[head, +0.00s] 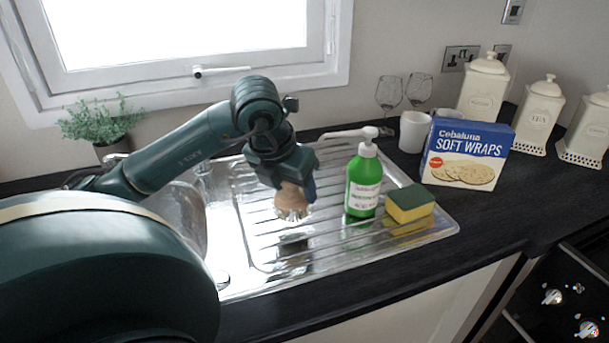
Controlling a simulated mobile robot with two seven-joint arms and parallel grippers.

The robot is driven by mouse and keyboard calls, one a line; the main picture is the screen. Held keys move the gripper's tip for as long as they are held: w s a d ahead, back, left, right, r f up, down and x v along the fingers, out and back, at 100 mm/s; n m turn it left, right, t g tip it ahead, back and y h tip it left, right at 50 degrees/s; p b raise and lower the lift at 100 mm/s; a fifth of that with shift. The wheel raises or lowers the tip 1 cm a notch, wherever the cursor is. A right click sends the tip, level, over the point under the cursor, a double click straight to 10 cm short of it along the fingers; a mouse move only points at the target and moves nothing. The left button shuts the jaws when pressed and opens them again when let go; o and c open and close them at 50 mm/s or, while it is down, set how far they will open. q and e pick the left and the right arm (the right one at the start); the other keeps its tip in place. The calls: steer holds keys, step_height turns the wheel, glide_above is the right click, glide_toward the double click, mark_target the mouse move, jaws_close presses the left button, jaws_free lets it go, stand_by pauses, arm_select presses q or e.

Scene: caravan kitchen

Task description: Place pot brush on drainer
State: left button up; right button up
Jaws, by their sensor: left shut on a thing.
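The pot brush (291,203) has a round wooden body with pale bristles pointing down. My left gripper (290,184) is shut on the brush from above, and its fingers hide part of the wooden body. The brush is over the left part of the ribbed metal drainer (335,247), with a blurred reflection below it. It looks a little above the surface, but the exact gap is hard to tell. My right gripper is not in view.
A green soap bottle (363,185) and a yellow-green sponge (409,203) stand on the drainer, right of the brush. The sink bowl (190,215) is to the left. A wraps box (466,154), white mug (413,132) and glasses stand behind right. The drainer's front is clear.

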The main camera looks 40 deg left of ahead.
arm_select(q)
steer(key=w, duration=0.4)
steer(key=shift+a+p, duration=0.35)
steer(key=shift+p, duration=0.05)
step_height(320, 180, down, 4)
steer(key=shift+r, duration=0.25)
steer(key=shift+f, duration=0.15)
steer(key=o, duration=1)
